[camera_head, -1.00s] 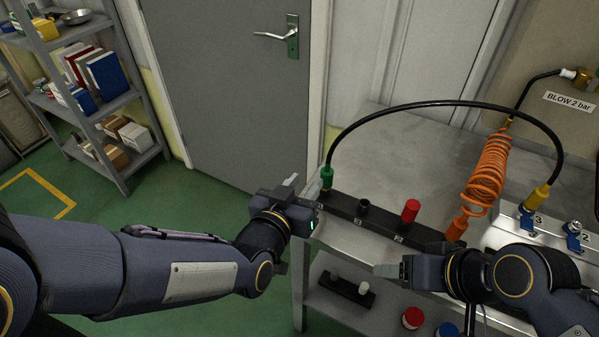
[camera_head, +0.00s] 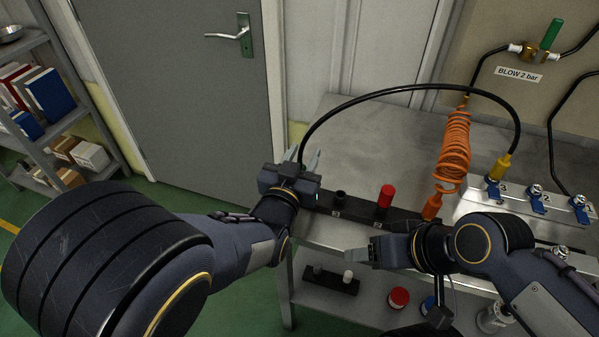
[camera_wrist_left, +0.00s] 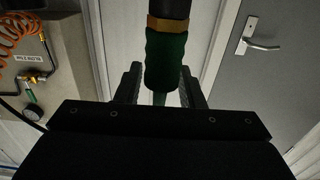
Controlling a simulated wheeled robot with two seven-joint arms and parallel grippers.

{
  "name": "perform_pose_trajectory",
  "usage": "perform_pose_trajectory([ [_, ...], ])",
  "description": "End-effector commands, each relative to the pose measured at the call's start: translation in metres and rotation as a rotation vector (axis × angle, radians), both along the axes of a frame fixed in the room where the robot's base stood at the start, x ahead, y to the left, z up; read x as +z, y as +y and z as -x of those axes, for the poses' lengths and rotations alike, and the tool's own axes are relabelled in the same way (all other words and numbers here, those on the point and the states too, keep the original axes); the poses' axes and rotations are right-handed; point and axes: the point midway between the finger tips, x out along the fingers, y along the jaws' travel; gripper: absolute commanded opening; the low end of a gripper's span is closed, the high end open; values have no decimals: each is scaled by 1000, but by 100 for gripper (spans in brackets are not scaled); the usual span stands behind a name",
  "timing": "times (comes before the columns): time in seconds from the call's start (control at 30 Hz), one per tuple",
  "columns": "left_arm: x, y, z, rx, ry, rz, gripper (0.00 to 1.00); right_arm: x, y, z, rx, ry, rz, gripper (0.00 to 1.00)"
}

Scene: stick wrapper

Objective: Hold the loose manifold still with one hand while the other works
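The manifold (camera_head: 362,211) is a black bar along the table's front edge, with a black port and a red cap (camera_head: 386,195) standing on it. In the left wrist view, the hose's green connector (camera_wrist_left: 166,62) shows between my left fingers, which stand apart; contact is unclear. My right gripper (camera_head: 352,258) points left, in front of the manifold and apart from it. Its finger gap is hidden by the side-on angle.
An orange coiled hose (camera_head: 453,150) ends at the manifold's right end. A pale block with blue valves (camera_head: 538,203) stands at the right. The lower shelf holds a small black block (camera_head: 331,281) and a red cap (camera_head: 398,299). The table (camera_head: 350,125) behind the manifold is clear.

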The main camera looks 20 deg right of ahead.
Motion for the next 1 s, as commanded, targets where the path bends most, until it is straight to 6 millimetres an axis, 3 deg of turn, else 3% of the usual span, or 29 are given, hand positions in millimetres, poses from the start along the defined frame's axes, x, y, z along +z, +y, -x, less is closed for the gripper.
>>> perform_pose_trajectory([
  [0.13,0,0,0,0,1,-1,34,0,0,0,0,0,0,63],
  [0.4,-1,1,0,0,1,-1,0,0,0,0,0,0,0,63],
  [0.77,0,1,0,1,2,-2,0,0,0,0,0,0,0,63],
  [1.0,21,0,0,0,1,4,0,-1,0,0,0,0,0,63],
])
